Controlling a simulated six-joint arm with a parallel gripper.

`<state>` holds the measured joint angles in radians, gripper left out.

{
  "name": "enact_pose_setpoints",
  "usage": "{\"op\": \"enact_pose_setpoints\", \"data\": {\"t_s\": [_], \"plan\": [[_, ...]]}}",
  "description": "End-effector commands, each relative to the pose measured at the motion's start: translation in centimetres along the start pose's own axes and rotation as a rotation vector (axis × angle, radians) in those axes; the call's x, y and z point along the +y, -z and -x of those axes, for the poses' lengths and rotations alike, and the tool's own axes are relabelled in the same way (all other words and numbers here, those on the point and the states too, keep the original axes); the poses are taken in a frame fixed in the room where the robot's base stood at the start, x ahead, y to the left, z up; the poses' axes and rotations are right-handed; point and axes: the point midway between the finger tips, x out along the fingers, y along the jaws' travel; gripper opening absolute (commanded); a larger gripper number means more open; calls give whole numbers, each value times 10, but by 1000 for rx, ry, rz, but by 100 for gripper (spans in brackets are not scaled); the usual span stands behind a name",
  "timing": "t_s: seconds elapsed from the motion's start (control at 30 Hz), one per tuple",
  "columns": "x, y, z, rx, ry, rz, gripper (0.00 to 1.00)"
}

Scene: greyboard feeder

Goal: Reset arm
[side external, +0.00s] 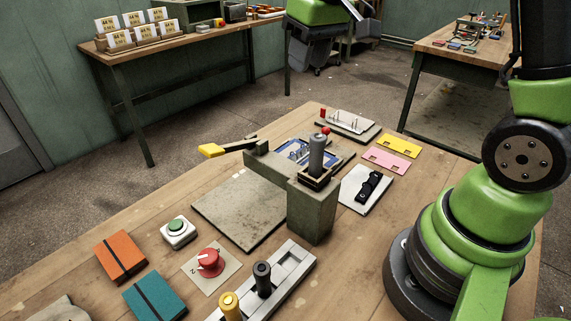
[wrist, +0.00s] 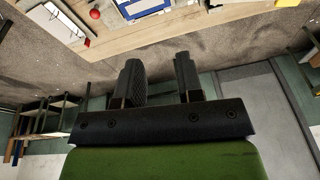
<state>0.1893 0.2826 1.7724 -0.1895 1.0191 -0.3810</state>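My gripper (wrist: 159,68) shows in the wrist view with its two black fingers apart and nothing between them. Beyond the fingers are the floor and the bench edge, so it is not touching anything there. In the side view my green and black arm stands at the right. A green part of it seems to show at the top centre, but the fingertips cannot be made out there. The workbench (side external: 155,240) carries a grey feeder block with a yellow-ended lever (side external: 212,150) and a post with a grey-black joystick handle (side external: 317,155).
On the bench are orange (side external: 121,256) and teal (side external: 155,296) notebooks, a green button (side external: 177,231), a red knob (side external: 209,262), a slotted slider plate (side external: 285,270), yellow (side external: 399,145) and pink (side external: 386,159) cards. A back table (side external: 180,40) holds small cards.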

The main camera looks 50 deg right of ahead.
Motion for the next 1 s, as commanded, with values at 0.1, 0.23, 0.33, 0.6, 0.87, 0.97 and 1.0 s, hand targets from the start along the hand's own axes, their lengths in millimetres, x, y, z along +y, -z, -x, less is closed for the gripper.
{"op": "enact_pose_setpoints", "data": {"t_s": [0.1, 0.23, 0.33, 0.6, 0.87, 0.97, 1.0], "plan": [[-20, -30, 40, 92, 33, -45, 34], [-37, -68, 70, 180, 83, -100, 34], [-47, -100, 84, 241, 128, -143, 34], [-57, -158, 92, 343, 227, -222, 34], [-58, -168, 90, 356, 246, -238, 34], [-58, -167, 90, 356, 245, -237, 34], [-58, -167, 90, 356, 245, -237, 34]]}}
